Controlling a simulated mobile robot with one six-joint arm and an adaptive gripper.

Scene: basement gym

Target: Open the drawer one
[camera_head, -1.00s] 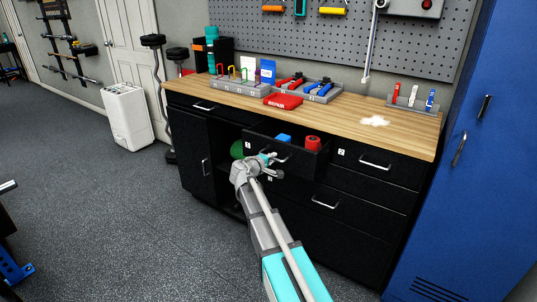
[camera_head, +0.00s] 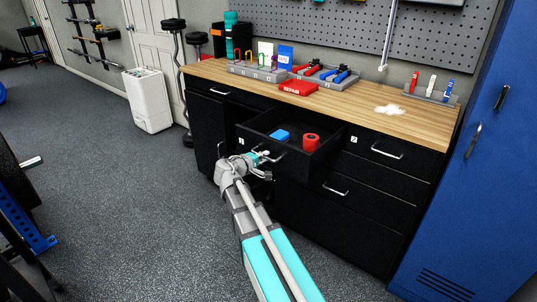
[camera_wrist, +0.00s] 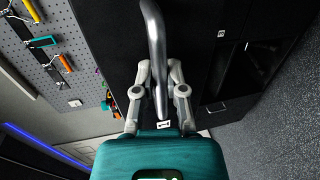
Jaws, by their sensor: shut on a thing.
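The pulled-out black drawer (camera_head: 326,153), left of the drawer labelled 2 (camera_head: 405,162), stands open below the wooden worktop. A blue block (camera_head: 280,135) and a red roll (camera_head: 311,142) lie inside it. My gripper (camera_head: 266,157) is at its front, shut on the drawer handle. In the wrist view, the curved metal handle (camera_wrist: 155,35) runs between the two fingers of my gripper (camera_wrist: 159,95). In the head view my gripper partly hides the handle and the drawer front.
The wooden worktop (camera_head: 350,110) carries a red case (camera_head: 298,88) and tool racks. A blue locker (camera_head: 470,190) stands at the right. The floor (camera_head: 120,210) at left is largely clear, with gym equipment at the far left edge.

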